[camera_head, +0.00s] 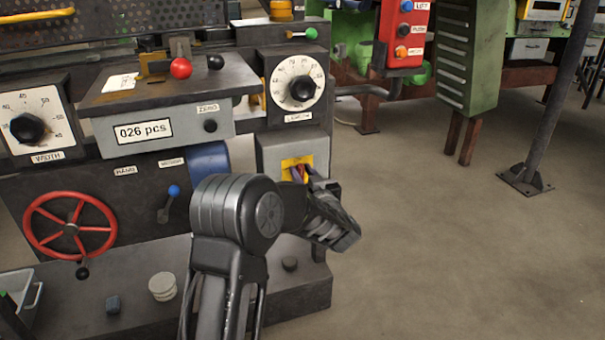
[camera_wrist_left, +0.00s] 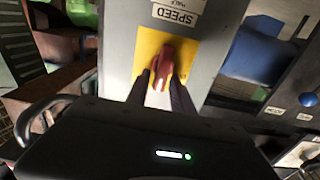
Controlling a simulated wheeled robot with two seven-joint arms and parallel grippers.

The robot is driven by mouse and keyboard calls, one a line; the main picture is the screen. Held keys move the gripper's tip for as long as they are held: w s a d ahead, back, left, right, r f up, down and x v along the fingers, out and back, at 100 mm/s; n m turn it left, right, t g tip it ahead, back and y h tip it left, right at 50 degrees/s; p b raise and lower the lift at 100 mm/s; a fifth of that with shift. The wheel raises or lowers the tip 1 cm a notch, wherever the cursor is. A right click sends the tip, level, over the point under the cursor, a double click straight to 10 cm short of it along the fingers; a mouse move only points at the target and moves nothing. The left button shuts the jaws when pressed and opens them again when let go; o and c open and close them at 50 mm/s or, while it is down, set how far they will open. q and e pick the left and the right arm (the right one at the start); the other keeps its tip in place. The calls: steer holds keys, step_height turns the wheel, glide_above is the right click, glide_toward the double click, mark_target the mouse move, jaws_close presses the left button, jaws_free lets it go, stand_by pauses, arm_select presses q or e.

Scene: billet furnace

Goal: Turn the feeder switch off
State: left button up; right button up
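The switch is a red knob (camera_wrist_left: 165,64) on a yellow plate (camera_wrist_left: 146,50), on the front of a grey box (camera_head: 283,150). In the head view the red knob and yellow plate (camera_head: 289,162) are partly covered by my left gripper (camera_head: 304,175). My left gripper also shows in the wrist view (camera_wrist_left: 160,80), its two fingers on either side of the knob's lower end. The fingers are parted, and I cannot tell whether they touch the knob. A label above the plate reads "SPEED". My right gripper is out of view.
A large dial (camera_head: 297,85) sits above the switch box. A lever with a blue ball (camera_head: 172,192) and a red handwheel (camera_head: 70,226) are to the left. A red button box (camera_head: 404,32) hangs behind.

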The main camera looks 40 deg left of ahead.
arm_select(q)
jaws_close()
